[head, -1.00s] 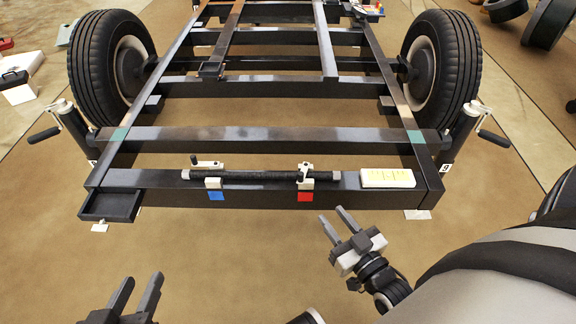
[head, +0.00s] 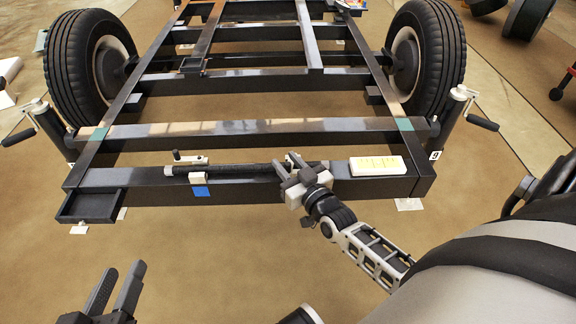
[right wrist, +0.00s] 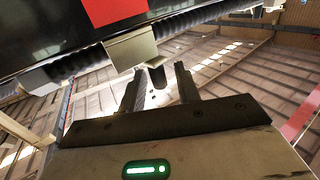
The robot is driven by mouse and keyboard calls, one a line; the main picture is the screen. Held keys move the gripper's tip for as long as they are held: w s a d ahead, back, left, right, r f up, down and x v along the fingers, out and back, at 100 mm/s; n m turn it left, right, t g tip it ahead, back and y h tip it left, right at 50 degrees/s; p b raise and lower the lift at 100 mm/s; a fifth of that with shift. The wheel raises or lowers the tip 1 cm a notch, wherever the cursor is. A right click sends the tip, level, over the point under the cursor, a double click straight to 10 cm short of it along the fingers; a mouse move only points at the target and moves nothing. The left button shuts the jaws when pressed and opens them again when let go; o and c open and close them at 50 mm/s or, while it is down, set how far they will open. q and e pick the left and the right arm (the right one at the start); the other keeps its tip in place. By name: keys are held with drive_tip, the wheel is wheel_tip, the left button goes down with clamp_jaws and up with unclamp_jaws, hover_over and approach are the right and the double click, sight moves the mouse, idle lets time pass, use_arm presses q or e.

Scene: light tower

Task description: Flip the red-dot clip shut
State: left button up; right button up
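The red-dot clip is mostly hidden behind my right gripper (head: 291,171) in the head view; a bit of its pale lever (head: 292,157) shows at the fingertips. In the right wrist view its pale base (right wrist: 130,49) sits around the black ribbed hose (right wrist: 75,64), beside the red square (right wrist: 114,9). A dark-ended part (right wrist: 157,77) of the clip sticks out between the right fingers (right wrist: 160,85), which stand apart. I cannot tell whether they touch it. My left gripper (head: 118,290) is open and empty at the lower left, away from the frame.
The blue-dot clip (head: 188,167) is further left on the same front beam, above a blue square (head: 201,191). A white block with yellow marks (head: 377,166) lies on the beam to the right. A black tray (head: 91,205) is at the left corner.

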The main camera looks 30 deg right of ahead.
use_arm(q)
drive_tip(key=shift+r, duration=0.35)
use_arm(e)
drive_tip(key=shift+c, duration=0.3)
clamp_jaws()
drive_tip(key=shift+s+d+n+y+b, duration=0.15)
drive_tip(key=shift+d+n+y+b, duration=0.1)
drive_tip(key=shift+n+y, duration=0.5)
drive_tip(key=shift+s+d+n+y+b, duration=0.15)
drive_tip(key=shift+n+y, duration=0.3)
drive_tip(key=shift+y, duration=0.5)
drive_tip(key=shift+s+d+y, duration=0.1)
drive_tip(key=shift+d+y, duration=0.05)
drive_tip(key=shift+y, duration=0.35)
use_arm(q)
drive_tip(key=shift+w+d+h, duration=0.1)
drive_tip(key=shift+d+h, duration=0.05)
drive_tip(key=shift+h, duration=0.15)
use_arm(e)
drive_tip(key=shift+s+n+g+y, duration=0.1)
drive_tip(key=shift+n+g+y, duration=0.2)
drive_tip(key=shift+n+y, duration=0.15)
drive_tip(key=shift+o, duration=0.3)
unclamp_jaws()
